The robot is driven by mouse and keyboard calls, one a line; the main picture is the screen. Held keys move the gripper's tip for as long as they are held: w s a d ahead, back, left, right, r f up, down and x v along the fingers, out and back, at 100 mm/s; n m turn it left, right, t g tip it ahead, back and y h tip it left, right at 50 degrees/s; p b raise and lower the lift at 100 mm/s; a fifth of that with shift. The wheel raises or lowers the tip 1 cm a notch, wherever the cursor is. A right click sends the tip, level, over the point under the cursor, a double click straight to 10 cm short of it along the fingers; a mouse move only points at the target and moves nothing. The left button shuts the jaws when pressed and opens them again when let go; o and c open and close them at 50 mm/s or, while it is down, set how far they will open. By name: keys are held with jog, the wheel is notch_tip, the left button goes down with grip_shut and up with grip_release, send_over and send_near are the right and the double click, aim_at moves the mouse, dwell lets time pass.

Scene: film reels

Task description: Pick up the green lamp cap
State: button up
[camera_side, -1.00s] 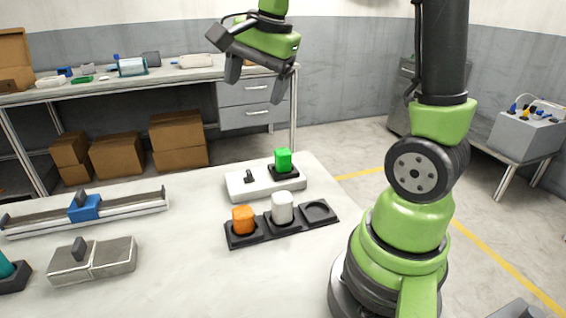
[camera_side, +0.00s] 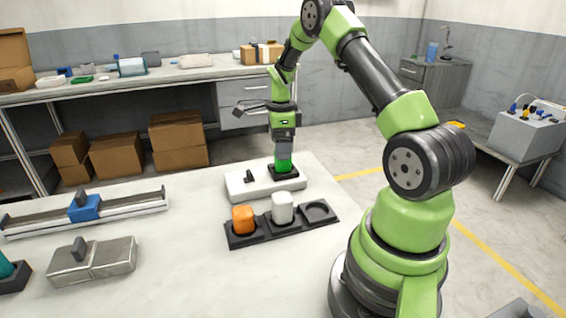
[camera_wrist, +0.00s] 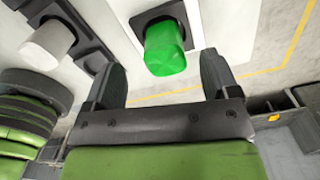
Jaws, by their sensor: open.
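The green lamp cap (camera_side: 284,165) stands upright in a black socket (camera_side: 283,174) on the right end of a white base (camera_side: 262,184). My gripper (camera_side: 284,154) points straight down over the cap, with its fingers reaching its upper part. In the wrist view the green cap (camera_wrist: 164,48) sits in front of the gap between my open fingers (camera_wrist: 162,80), one finger on each side. I see no contact between fingers and cap there. The cap's top is partly hidden by the gripper in the side view.
A black tray (camera_side: 268,233) in front holds an orange cap (camera_side: 243,219) and a white cap (camera_side: 282,207); its right recess is empty. A small black switch (camera_side: 249,176) stands on the white base. A blue slider (camera_side: 84,207) and a grey box (camera_side: 93,260) lie left. The table's middle is clear.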

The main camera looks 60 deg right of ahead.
jog(key=f, duration=0.5)
jog(key=shift+d, duration=0.3)
jog(key=shift+r, duration=0.1)
jog(key=c, duration=1)
